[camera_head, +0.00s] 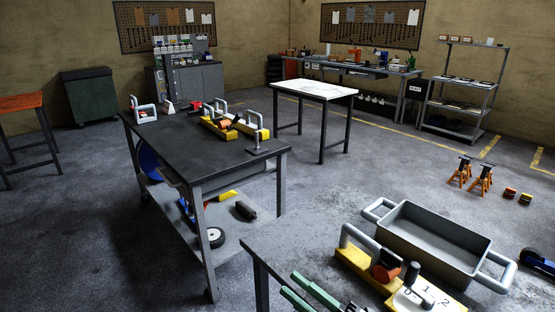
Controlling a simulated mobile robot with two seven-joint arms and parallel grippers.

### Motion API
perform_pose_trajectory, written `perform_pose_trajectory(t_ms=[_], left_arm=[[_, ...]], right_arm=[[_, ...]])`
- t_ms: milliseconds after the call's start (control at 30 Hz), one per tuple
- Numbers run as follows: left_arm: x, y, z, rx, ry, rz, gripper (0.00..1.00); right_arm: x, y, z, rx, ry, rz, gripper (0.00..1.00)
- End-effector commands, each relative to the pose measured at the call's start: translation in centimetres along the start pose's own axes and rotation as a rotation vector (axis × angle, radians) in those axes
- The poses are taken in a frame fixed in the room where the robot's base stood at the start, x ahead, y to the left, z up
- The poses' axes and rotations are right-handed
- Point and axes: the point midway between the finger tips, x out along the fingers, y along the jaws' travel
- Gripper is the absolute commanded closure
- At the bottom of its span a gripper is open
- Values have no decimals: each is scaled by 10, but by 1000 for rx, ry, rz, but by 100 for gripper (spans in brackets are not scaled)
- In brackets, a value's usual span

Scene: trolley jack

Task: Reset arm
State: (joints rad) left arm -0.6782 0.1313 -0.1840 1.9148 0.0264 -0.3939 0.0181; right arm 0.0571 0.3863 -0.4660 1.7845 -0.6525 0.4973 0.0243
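My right gripper (290,283) is at the bottom edge of the head view, over the near table (300,238). Its two green fingers point up and left, with a clear gap between them and nothing seen in it. The rest of this gripper and its arm is cut off by the frame. A yellow-based fixture (352,264) with a grey handle and an orange knob stands on the near table, to the right of the fingers and apart from them. Beside it is a white dial plate (428,298) with numbers. My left gripper does not show.
A grey tray (440,236) with two loop handles sits at the right of the near table. A dark workbench (185,135) carries several yellow and grey fixtures. A white-topped table (315,90) and orange jack stands (481,180) stand farther back. Open floor lies between them.

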Motion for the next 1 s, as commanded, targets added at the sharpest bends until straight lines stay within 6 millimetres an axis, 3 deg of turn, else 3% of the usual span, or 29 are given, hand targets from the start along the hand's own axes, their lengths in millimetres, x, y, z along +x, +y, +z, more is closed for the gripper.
perform_pose_trajectory(t_ms=[100,233,400,500,600,700,1000], left_arm=[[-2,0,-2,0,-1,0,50],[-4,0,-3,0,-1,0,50],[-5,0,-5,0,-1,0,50],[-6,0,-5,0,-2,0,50],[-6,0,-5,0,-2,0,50],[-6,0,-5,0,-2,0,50],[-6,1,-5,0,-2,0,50]], right_arm=[[-44,-26,41,281,-314,96,68],[-114,-77,73,578,-665,151,68],[-207,-150,74,899,-1041,164,68],[-246,-182,61,1027,-1187,156,68],[-269,-201,49,1108,-1278,148,68],[-280,-210,42,1147,-1319,142,68],[-282,-211,42,1152,-1326,140,68]])
